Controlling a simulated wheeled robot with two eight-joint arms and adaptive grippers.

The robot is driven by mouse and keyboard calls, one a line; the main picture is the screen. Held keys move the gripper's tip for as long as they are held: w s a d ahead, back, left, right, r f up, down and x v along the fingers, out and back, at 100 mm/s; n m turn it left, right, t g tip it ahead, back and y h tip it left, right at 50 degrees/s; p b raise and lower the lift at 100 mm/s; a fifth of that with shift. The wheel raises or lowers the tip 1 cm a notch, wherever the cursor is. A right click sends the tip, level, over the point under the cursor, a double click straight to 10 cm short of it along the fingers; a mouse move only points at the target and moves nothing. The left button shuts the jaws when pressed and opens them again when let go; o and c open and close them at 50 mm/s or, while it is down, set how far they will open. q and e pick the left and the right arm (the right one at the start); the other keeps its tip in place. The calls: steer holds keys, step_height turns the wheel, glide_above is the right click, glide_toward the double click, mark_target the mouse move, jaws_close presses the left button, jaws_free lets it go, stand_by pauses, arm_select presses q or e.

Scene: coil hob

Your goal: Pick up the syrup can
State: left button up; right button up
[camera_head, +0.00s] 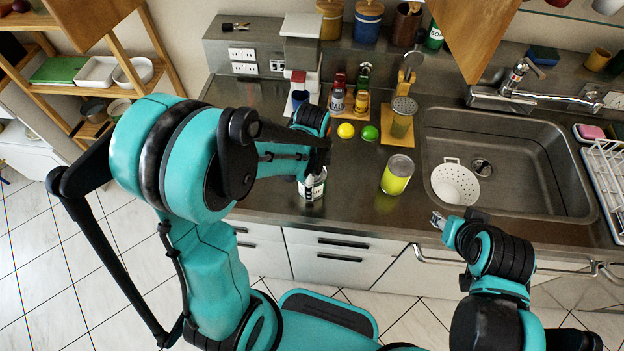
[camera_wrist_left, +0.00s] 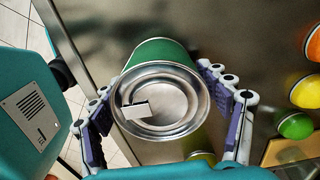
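A can with a green side and silver lid (camera_wrist_left: 165,100) stands below my left gripper (camera_wrist_left: 158,85) in the left wrist view. The gripper is open, with one finger on each side of the can and gaps showing. In the head view this can (camera_head: 314,186) is mostly hidden by my left arm, near the counter's front edge. I cannot read the labels to tell which is the syrup can. My right gripper (camera_head: 440,219) hangs at the counter front, apart from both cans; its fingers are unclear.
A sink with a white colander (camera_head: 455,183) lies to the right. The counter between the two front cans is clear.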

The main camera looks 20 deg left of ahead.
arm_select(q)
steer(key=c, duration=1)
steer(key=shift+c, duration=0.2)
